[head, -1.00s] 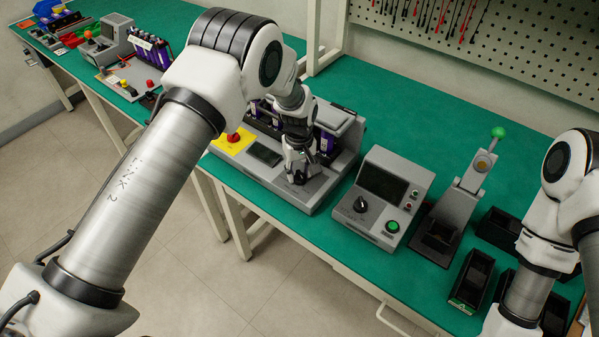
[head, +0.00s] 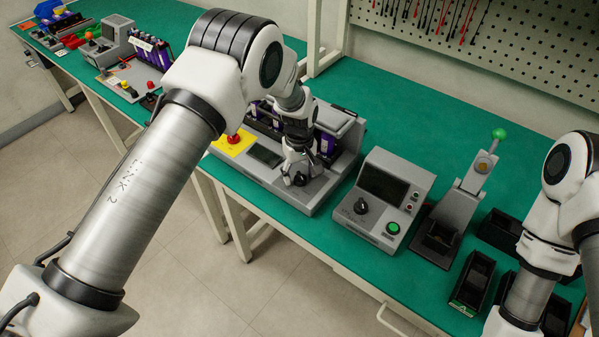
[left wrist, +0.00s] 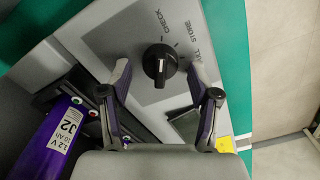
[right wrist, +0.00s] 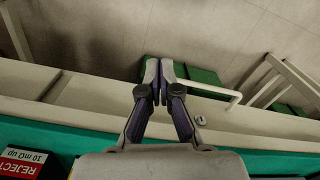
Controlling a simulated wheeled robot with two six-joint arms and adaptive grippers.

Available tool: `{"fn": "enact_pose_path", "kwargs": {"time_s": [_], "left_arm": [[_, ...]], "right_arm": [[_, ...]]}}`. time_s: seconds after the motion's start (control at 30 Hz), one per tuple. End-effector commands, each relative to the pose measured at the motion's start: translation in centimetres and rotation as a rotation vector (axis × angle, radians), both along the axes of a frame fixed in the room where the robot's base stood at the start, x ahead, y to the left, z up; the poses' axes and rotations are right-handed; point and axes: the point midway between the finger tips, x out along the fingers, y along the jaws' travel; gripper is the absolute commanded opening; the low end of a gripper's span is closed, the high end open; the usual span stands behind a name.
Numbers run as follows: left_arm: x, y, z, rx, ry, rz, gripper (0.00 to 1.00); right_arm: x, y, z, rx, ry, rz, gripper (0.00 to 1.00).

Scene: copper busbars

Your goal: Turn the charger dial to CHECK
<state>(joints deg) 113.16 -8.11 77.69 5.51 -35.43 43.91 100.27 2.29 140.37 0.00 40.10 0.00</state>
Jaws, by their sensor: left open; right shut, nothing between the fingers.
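The charger (head: 327,192) is a grey unit with purple batteries, on the green bench. Its black dial (head: 300,180) sits on the front panel just under my left gripper (head: 296,163). In the left wrist view the dial (left wrist: 160,64) lies between the two fingertips of my open left gripper (left wrist: 160,72), with a gap on each side. The printed CHECK label (left wrist: 148,20) is above the dial; STORE and a partly hidden label are to its right. The dial's white mark runs towards the picture's bottom. My right gripper (right wrist: 159,68) is shut and empty, over the bench's front edge.
A grey tester (head: 383,200) with its own black knob and green button stands right of the charger. Further right are a stand with a green ball (head: 498,132) and black bins (head: 473,280). A red button on a yellow plate (head: 233,142) is left of the dial.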

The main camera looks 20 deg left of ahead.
Motion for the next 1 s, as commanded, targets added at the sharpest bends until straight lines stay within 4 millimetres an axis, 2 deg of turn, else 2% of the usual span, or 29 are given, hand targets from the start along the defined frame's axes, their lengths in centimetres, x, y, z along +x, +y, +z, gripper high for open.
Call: {"fn": "enact_pose_path", "kwargs": {"time_s": [0.17,0.4,0.53,0.7,1.0], "left_arm": [[0.1,0.0,2.1,0.000,-0.003,0.000,0.62],[0.1,0.0,8.2,0.000,-0.003,0.000,0.62],[0.1,0.0,10.7,0.001,-0.002,0.000,0.62],[0.0,0.0,11.9,0.000,0.000,0.000,0.62],[0.0,0.0,11.9,0.000,0.000,0.000,0.62]], "right_arm": [[0.0,0.0,0.0,0.000,0.000,0.000,0.00],[0.0,0.0,0.0,0.000,0.000,0.000,0.00],[0.0,0.0,0.0,0.000,0.000,0.000,0.00],[0.0,0.0,0.0,0.000,0.000,0.000,0.00],[0.0,0.0,0.0,0.000,0.000,0.000,0.00]]}}
